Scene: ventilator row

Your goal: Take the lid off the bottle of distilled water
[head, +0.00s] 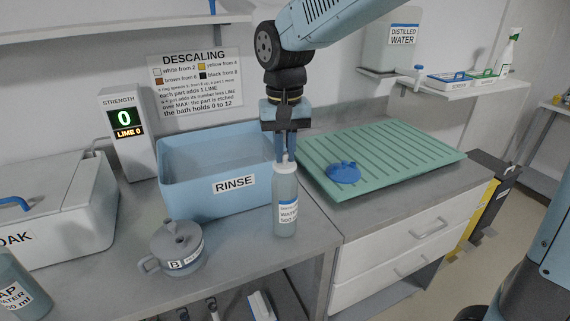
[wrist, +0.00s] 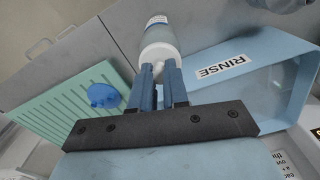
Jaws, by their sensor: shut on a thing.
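The bottle of distilled water (head: 286,205), clear with a white label, is upright near the front of the bench, before the rinse basin. Its white lid with a narrow tip (head: 286,167) is on its top. My gripper (head: 286,153) points down from above, its blue fingers closed on the lid's tip. In the wrist view, the bottle (wrist: 157,38) extends away from my gripper (wrist: 159,75), and the white lid (wrist: 158,55) shows at the fingertips. I cannot tell whether the lid is loose on the neck.
The blue rinse basin (head: 215,196) stands right behind the bottle. A grey lidded pot (head: 177,247) is to its left. A green ribbed drainer (head: 400,150) with a blue object (head: 343,173) lies to the right. A distilled water tank (head: 391,48) stands on a shelf at the back.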

